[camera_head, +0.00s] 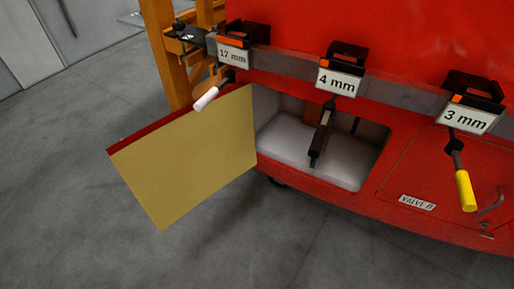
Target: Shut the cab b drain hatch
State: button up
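An open hatch door (190,158) with a tan inner face stands swung out to the left from the red nosecone. It meets the body along the left edge of a square opening (345,178) with a pale interior. I see no drain label on this door. My gripper is not in view.
A rail (290,62) above the opening carries tools at signs reading 17 mm, 4 mm and 3 mm. A white-handled tool (212,94) hangs near the door's top edge. A dark tool (321,135) hangs before the opening, a yellow-handled one (465,190) before the panel. Floor is clear in front.

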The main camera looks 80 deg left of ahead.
aim_at(172, 164)
jog(key=k+j+z, duration=0.25)
jog(key=z, duration=0.2)
jog(key=k+j+z, duration=0.2)
jog(key=z, duration=0.25)
jog(key=k+z, duration=0.45)
jog(key=k+u, duration=0.15)
jog(key=k, duration=0.4)
jog(key=k+j+u, duration=0.15)
jog(key=k, duration=0.45)
jog(key=k+j+u, duration=0.2)
jog(key=k, duration=0.35)
jog(key=u, duration=1.8)
jog(key=k+j, duration=0.3)
jog(key=j, duration=0.15)
jog(key=l+z, duration=0.1)
